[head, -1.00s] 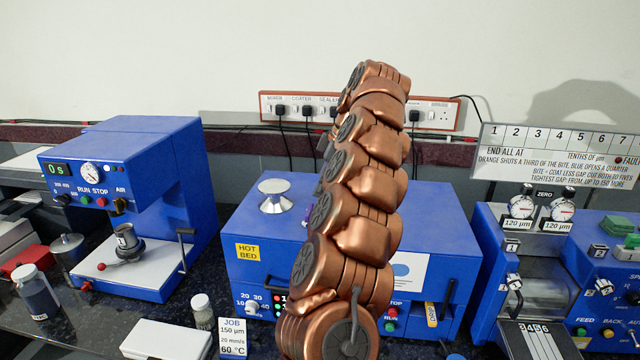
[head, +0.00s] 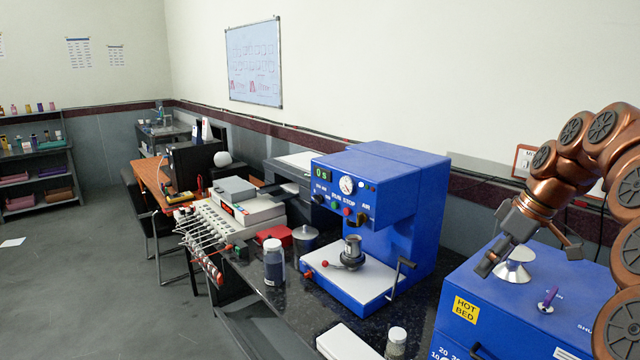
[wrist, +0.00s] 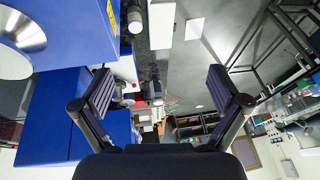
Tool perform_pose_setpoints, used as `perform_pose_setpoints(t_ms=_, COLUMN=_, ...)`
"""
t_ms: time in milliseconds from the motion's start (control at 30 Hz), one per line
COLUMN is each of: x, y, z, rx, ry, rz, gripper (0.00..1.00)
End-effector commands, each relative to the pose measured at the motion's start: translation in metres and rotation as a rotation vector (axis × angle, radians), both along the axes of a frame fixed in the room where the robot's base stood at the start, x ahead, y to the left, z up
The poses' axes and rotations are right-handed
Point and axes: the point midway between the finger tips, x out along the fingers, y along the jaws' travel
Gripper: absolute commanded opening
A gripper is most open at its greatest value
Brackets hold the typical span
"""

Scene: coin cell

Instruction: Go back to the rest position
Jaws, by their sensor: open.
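My gripper (head: 532,240) is at the right of the head view, at the end of my copper-coloured arm. It hangs in front of and above the blue hot bed machine (head: 467,330). In the wrist view my gripper (wrist: 163,92) shows two dark fingers spread wide with nothing between them. A silver funnel-like piece (head: 514,268) stands on top of the hot bed, just behind and below the fingers. I cannot tell the exact gap between them.
The blue press machine (head: 385,190) stands left of my gripper, with a dark-filled jar (head: 274,264) and a small vial (head: 396,342) on the dark bench before it. A purple-handled piece (head: 547,300) lies on the hot bed. Open floor (head: 110,260) lies at left.

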Motion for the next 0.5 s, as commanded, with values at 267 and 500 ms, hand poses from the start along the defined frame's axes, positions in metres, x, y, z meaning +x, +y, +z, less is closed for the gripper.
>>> perform_pose_setpoints(t_ms=267, x=-0.041, y=0.089, z=-0.008, rx=-0.026, ry=0.100, rz=-0.025, gripper=0.98)
perform_pose_setpoints(t_ms=500, x=-0.092, y=0.145, z=-0.029, rx=-0.073, ry=0.190, rz=-0.093, gripper=0.98)
